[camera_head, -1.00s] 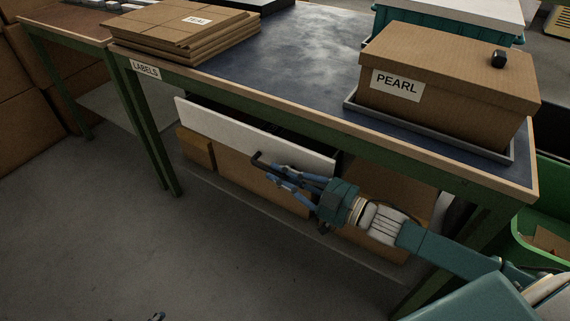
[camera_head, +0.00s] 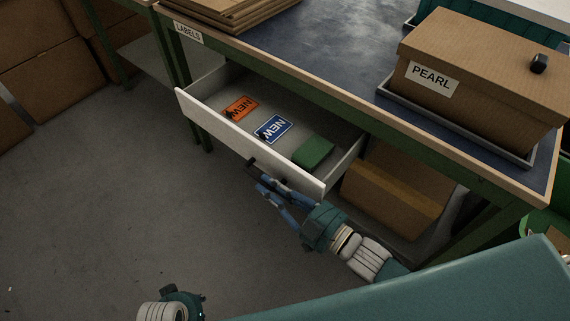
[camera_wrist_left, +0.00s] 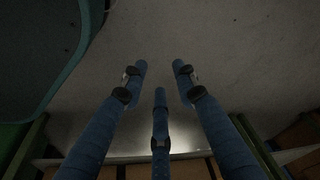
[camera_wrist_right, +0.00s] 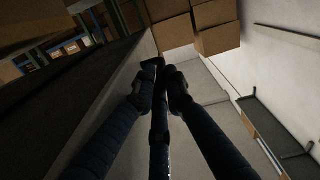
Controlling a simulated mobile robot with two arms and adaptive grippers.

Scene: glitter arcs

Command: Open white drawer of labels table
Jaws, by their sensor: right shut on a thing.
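The white drawer (camera_head: 232,136) of the labels table (camera_head: 268,70) stands well open, pulled out toward me. In the head view only part of my left arm shows at the bottom.
A cardboard box labelled PEARL (camera_head: 475,80) stands in a grey tray (camera_head: 455,130) on the table. Flat cardboard (camera_head: 235,12) lies stacked at the back left. A cardboard box (camera_head: 395,195) sits on the lower shelf. The floor (camera_head: 120,200) at the left is clear.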

